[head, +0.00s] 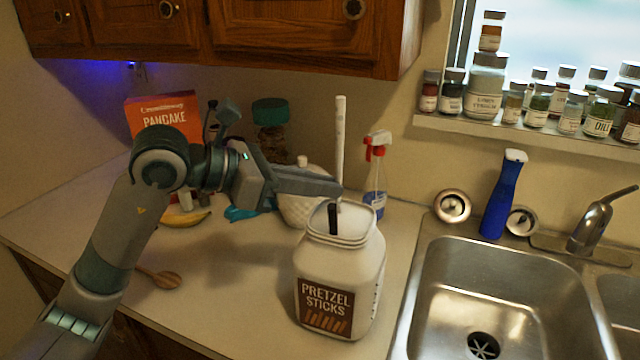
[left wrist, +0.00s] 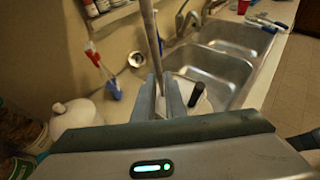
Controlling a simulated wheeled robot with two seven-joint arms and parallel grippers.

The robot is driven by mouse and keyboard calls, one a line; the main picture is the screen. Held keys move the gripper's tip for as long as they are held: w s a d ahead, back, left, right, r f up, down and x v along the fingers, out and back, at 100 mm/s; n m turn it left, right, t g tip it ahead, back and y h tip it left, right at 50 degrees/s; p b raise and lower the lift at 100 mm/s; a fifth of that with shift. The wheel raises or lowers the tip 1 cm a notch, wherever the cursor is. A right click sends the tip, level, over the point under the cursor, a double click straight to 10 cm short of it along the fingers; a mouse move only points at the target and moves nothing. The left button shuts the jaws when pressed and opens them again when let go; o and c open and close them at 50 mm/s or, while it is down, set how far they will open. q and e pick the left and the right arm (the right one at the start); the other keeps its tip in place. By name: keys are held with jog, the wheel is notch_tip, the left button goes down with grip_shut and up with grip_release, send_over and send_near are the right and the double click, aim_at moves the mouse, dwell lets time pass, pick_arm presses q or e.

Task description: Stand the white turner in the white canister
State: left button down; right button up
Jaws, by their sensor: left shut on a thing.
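The white canister (head: 340,275), a wide jar with a "Pretzel Sticks" label, stands upright on the counter left of the sink. A black handle (head: 333,218) sticks up in its open mouth; it also shows in the left wrist view (left wrist: 197,93). My left gripper (head: 338,187) is shut on the white turner (head: 340,135) and holds it near upright at the canister's mouth. The turner also shows between the fingers in the left wrist view (left wrist: 152,40). Its lower end is hidden, so I cannot tell how far it is inside the canister. My right gripper is out of view.
A white lidded pot (head: 302,208) and a spray bottle (head: 376,175) stand close behind the canister. The sink (head: 500,290) lies to the right, with a blue bottle (head: 503,195) behind it. A wooden spoon (head: 165,279) lies on the left counter. Cabinets (head: 300,35) hang above.

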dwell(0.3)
pick_arm(q)
jog(key=c, duration=1.7)
grip_release()
jog(key=shift+a, duration=0.1)
